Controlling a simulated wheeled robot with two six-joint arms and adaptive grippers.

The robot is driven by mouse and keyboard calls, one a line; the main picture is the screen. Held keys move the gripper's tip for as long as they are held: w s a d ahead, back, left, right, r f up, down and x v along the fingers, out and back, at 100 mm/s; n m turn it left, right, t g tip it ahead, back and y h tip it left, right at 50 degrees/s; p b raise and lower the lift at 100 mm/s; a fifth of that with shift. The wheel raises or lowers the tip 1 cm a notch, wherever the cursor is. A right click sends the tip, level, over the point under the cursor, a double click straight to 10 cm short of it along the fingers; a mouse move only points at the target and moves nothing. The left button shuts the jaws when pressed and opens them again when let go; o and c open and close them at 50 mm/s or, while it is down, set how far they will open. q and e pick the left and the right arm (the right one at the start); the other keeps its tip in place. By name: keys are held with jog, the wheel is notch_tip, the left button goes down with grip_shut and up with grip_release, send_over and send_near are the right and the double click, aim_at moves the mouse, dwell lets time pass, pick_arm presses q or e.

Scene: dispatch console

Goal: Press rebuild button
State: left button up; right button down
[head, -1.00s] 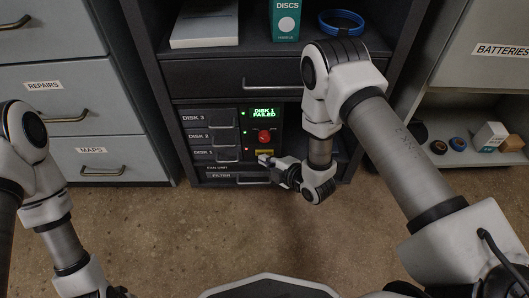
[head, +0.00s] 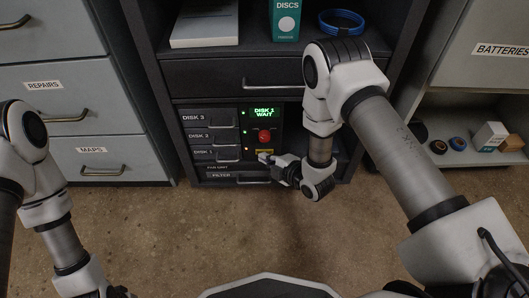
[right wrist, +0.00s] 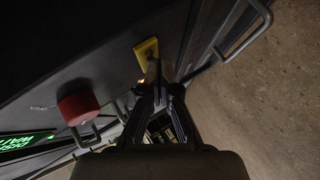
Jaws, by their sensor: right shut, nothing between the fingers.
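The console's yellow plate (head: 264,152), with a label too small to read, sits below the red knob (head: 264,136). The yellow plate also shows in the right wrist view (right wrist: 147,48). My right gripper (head: 264,157) is shut and empty, its fingertips at the lower edge of the yellow plate. In the right wrist view the fingertips (right wrist: 158,72) overlap that edge; whether they touch cannot be told. The green display (head: 264,112) reads "DISK 1 WAIT". My left gripper is barely in view at the bottom left edge, its fingers hidden.
Disk drawers (head: 209,136) with handles stand left of the panel, with a filter drawer (head: 222,175) below. A wide drawer (head: 230,76) is above. A grey cabinet (head: 60,95) is at left, an open shelf (head: 470,155) with small items at right. The floor in front is clear.

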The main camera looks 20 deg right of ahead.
jog(key=shift+s+a+p, duration=0.25)
jog(key=shift+s+p, duration=0.15)
jog(key=shift+s, duration=0.35)
jog(key=s+p, duration=0.1)
jog(key=s, duration=0.1)
jog(key=s+a+p, duration=0.1)
jog(key=s, duration=0.2)
jog(key=shift+a, duration=0.2)
jog(key=shift+w, duration=0.1)
dwell(0.8)
